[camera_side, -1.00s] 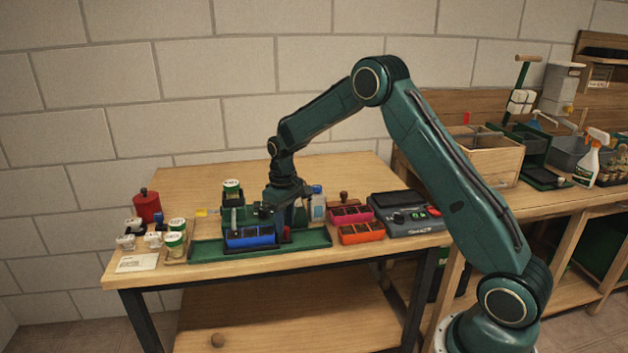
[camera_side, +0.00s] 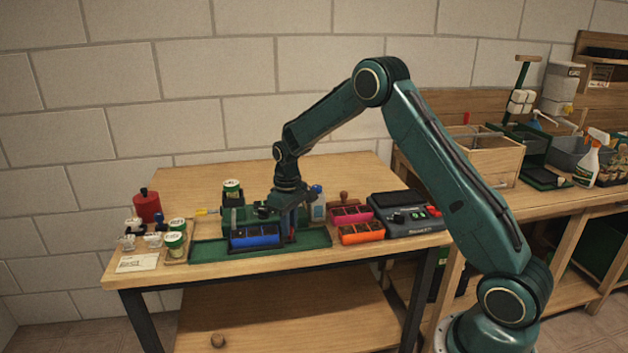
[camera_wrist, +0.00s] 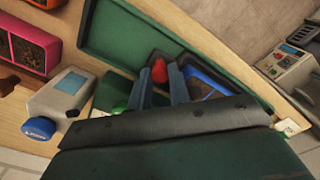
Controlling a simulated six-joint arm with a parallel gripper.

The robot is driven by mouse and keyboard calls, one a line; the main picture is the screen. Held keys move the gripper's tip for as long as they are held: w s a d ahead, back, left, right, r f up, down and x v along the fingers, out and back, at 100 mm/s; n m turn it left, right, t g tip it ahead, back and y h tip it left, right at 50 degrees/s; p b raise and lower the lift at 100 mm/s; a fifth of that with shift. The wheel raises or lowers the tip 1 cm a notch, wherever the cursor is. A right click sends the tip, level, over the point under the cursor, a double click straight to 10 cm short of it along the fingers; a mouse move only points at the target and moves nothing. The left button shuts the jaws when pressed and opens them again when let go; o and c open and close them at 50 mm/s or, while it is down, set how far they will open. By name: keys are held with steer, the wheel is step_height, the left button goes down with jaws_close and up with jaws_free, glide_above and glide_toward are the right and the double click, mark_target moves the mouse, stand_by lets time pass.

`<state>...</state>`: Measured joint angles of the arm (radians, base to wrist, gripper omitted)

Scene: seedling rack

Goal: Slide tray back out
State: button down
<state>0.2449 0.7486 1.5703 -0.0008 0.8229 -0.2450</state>
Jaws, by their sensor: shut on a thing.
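The blue tray (camera_side: 255,236) with dark cells sits in a dark holder over a long shallow green base (camera_side: 208,255). In the wrist view a corner of the blue tray (camera_wrist: 204,80) shows to the right of my fingers. My gripper (camera_side: 291,233) reaches down at the right end of the tray. In the wrist view my gripper (camera_wrist: 162,88) has its two fingers around a red handle (camera_wrist: 159,70) at the tray's end and is shut on it. My fingers hide part of the handle and the holder.
A white bottle with a blue cap (camera_side: 318,204) stands close to the right of my gripper. Pink (camera_side: 351,215) and orange (camera_side: 361,233) trays and a scale (camera_side: 406,213) stand further right. A lidded jar (camera_side: 232,190) is raised behind the blue tray.

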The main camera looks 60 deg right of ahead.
steer(key=s+d, duration=0.6)
steer(key=shift+d, duration=0.1)
steer(key=c, duration=1.6)
jaws_free()
steer(key=shift+o, duration=0.2)
steer(key=shift+r, duration=0.1)
steer(key=shift+r, duration=0.45)
step_height(320, 180, up, 13)
